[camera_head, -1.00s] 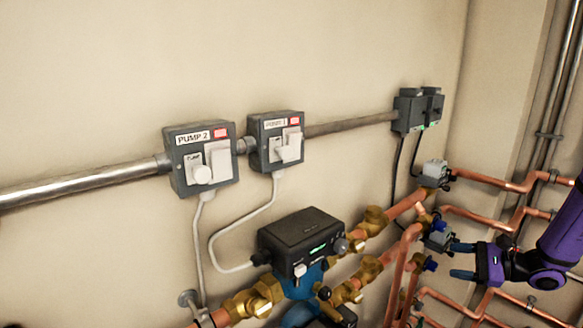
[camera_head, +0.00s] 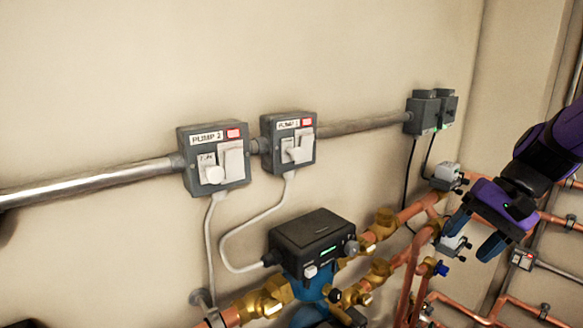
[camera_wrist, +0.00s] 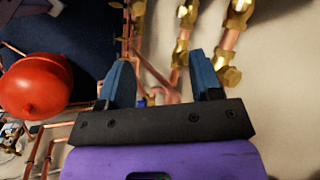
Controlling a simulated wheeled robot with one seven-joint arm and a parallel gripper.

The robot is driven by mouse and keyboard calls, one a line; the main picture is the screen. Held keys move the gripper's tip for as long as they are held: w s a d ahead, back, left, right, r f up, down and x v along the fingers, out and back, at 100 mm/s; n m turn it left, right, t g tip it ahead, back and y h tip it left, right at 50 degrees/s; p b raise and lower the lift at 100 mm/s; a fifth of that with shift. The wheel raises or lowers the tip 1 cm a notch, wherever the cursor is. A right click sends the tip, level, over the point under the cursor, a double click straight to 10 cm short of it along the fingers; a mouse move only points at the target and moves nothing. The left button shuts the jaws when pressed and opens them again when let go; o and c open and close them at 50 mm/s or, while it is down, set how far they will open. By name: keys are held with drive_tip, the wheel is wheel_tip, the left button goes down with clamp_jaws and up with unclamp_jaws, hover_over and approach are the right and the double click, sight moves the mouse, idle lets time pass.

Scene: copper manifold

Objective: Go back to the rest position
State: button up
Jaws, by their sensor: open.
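My gripper (camera_head: 474,236) is at the right of the head view, in front of the copper pipes. It is purple with two blue fingers that point down and to the left. The fingers stand apart with nothing between them. In the wrist view my gripper (camera_wrist: 165,85) also shows its two blue fingers spread apart and empty. Copper pipework and brass fittings lie beyond the fingertips there. One grey valve actuator (camera_head: 446,174) is just left of the gripper. Another grey actuator (camera_head: 452,244) is close behind the fingers and partly hidden by them.
Switch boxes PUMP 2 (camera_head: 213,158) and PUMP 1 (camera_head: 289,142) sit on the wall. A black-topped pump (camera_head: 312,235) is below them. Copper pipes (camera_head: 500,304) fill the lower right. A red vessel (camera_wrist: 36,86) is left in the wrist view. The upper wall is clear.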

drive_tip(key=s+r+n+t+h, duration=0.5)
drive_tip(key=s+r, duration=0.3)
drive_tip(key=s, duration=0.4)
drive_tip(key=shift+r+h, duration=0.35)
drive_tip(key=shift+h, duration=0.25)
